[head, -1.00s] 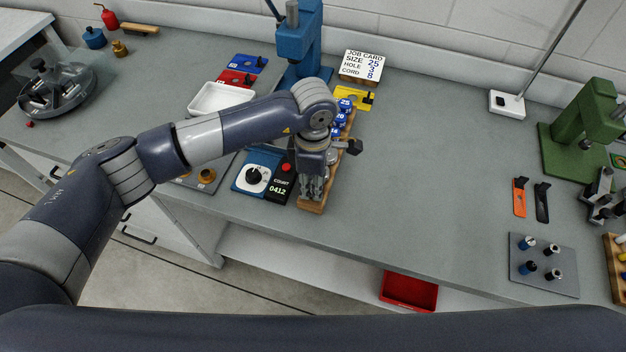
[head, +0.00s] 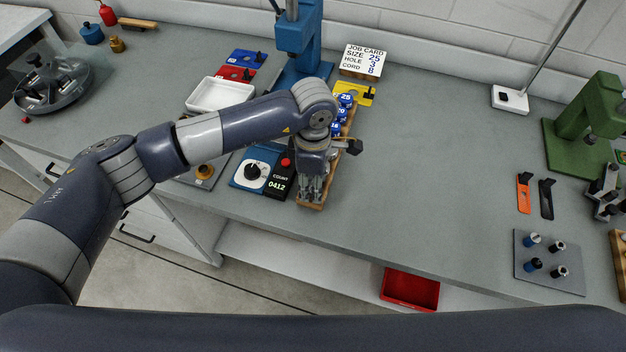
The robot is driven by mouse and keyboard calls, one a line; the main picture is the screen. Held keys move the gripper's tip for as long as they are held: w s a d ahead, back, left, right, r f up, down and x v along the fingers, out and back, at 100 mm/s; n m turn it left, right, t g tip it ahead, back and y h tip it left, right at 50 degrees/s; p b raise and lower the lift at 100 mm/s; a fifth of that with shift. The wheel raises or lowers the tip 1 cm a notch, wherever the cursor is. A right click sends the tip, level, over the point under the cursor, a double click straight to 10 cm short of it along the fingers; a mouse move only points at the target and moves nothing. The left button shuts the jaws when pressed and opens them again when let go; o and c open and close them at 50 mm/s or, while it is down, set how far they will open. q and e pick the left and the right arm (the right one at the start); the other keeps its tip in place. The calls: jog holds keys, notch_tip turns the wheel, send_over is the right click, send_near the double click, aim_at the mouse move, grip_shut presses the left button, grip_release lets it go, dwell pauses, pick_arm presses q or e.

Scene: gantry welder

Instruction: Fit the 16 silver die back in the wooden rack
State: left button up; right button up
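The wooden rack (head: 347,128) stands on the bench right of the blue press, with several blue numbered dies (head: 345,99) in its far part. My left gripper (head: 311,196) points down over the near end of the rack and covers much of it. Its fingers look close together, but I cannot tell whether they are shut or hold anything. No silver die marked 16 can be made out; the near rack slots are hidden behind the gripper. My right gripper is not in view.
A counter box (head: 278,184) and a blue dial box (head: 249,171) stand close left of the rack. The blue press (head: 298,50) and a job card (head: 363,60) are behind. A grey plate with several pegs (head: 548,262) lies at right. The bench middle is clear.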

pick_arm(q)
jog(key=shift+r, duration=0.15)
notch_tip(320, 180, up, 12)
dwell(0.7)
